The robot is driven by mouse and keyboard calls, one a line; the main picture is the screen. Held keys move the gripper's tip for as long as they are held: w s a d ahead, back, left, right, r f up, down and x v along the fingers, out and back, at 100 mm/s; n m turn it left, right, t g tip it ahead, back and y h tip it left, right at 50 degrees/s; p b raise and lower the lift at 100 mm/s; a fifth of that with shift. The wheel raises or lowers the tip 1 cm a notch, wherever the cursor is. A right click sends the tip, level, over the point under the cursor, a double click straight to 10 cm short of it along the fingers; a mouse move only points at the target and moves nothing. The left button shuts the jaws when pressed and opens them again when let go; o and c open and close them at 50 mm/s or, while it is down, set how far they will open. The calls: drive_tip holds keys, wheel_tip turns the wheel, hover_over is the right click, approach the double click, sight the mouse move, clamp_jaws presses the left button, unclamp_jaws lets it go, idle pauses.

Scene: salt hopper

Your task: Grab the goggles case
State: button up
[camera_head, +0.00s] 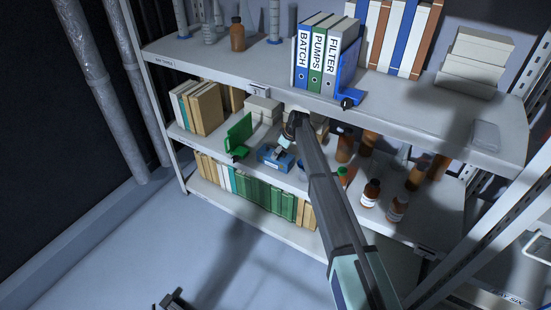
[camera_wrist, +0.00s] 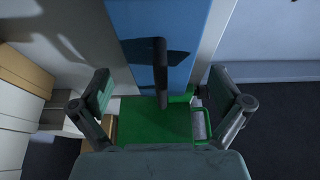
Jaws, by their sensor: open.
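No label in view names the goggles case, so I cannot be sure which thing it is. A small blue box-like thing (camera_head: 275,159) with paler parts on top lies on the middle shelf in the head view. A green upright plate (camera_head: 238,133) stands to its left.
Several brown bottles (camera_head: 371,192) stand right of my arm on the middle shelf. Pale boxes (camera_head: 263,109) and files (camera_head: 203,106) stand behind and left. The top shelf (camera_head: 410,93) overhangs, with binders (camera_head: 316,52) on it.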

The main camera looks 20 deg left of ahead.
drive_tip(key=p+x, duration=0.1)
drive_tip(key=x, duration=0.4)
drive_tip(key=shift+a, duration=0.15)
drive_tip(key=c, duration=1.3)
